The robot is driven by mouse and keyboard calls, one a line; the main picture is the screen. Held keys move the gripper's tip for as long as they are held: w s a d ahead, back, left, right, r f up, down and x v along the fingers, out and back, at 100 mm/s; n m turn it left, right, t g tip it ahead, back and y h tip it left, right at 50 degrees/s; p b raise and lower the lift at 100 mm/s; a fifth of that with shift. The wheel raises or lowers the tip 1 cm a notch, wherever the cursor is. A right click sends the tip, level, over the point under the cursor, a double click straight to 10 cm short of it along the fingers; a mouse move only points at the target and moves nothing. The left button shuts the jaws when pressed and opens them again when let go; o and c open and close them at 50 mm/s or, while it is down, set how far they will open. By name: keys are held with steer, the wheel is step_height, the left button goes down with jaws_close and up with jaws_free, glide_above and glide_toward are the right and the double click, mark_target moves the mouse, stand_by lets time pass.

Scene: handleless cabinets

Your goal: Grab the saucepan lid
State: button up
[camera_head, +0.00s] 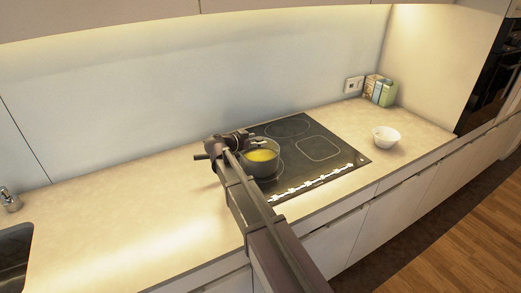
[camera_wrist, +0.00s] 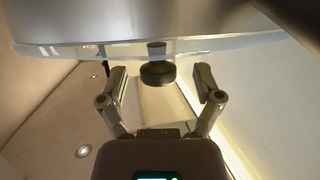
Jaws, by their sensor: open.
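The grey saucepan (camera_head: 265,170) stands on the black cooktop, with yellow contents showing in its top. In the wrist view, its grey wall (camera_wrist: 110,25) fills the upper part of the picture. The clear glass saucepan lid (camera_wrist: 95,50) lies along the pan's rim, with a dark round knob (camera_wrist: 157,76) on it. My gripper (camera_wrist: 158,74) is open, one finger on each side of the knob, with a gap showing on both sides. In the head view, my gripper (camera_head: 243,138) is at the pan's left back edge, and the lid is hard to make out.
The black cooktop (camera_head: 318,147) has white controls along its front edge. A white bowl (camera_head: 386,137) stands right of it, and several small boxes (camera_head: 380,90) stand at the back right. A sink (camera_head: 14,250) is at the far left. The counter between the sink and pan is clear.

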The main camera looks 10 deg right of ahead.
steer(key=shift+w+d+f, duration=0.2)
steer(key=shift+w+d, duration=0.05)
steer(key=shift+d, duration=0.2)
jaws_close()
stand_by(0.3)
